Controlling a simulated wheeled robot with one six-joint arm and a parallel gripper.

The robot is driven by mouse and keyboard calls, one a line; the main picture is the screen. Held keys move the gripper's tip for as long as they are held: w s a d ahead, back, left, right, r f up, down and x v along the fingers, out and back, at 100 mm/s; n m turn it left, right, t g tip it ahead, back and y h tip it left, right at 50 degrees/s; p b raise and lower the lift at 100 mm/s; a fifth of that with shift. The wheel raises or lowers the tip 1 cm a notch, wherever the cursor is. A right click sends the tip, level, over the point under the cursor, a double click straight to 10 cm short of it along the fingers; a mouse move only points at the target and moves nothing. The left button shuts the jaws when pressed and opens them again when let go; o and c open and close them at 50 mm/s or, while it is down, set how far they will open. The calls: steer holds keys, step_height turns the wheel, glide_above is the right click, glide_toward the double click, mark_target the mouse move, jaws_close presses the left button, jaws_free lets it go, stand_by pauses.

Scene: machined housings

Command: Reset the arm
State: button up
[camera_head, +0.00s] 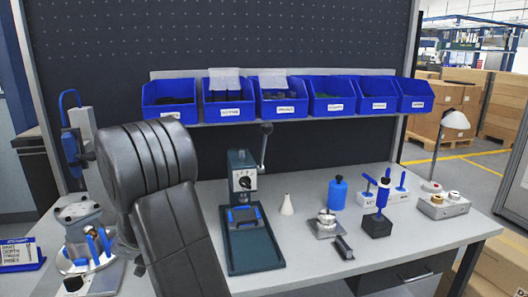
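My arm shows as a thick dark grey, ribbed joint and link in the left half of the head view, in front of the workbench. The link runs down and out of the bottom edge of the picture. My gripper is not in view, so its opening and anything in it cannot be seen. The arm hides part of the bench's left side.
The grey workbench (405,233) carries a green press (243,185), a white cone (287,205), a blue bottle (337,193), a metal fixture (326,224) and a silver housing (78,216) at left. Blue bins (281,108) line the shelf behind.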

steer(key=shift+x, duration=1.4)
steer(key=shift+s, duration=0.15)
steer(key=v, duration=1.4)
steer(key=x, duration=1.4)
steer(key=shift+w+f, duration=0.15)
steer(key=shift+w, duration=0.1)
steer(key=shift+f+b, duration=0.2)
steer(key=shift+b, duration=0.65)
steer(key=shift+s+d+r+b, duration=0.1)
steer(key=shift+b, duration=0.3)
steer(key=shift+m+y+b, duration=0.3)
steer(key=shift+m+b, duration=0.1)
steer(key=shift+b, duration=0.5)
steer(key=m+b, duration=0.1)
steer(key=b, duration=0.4)
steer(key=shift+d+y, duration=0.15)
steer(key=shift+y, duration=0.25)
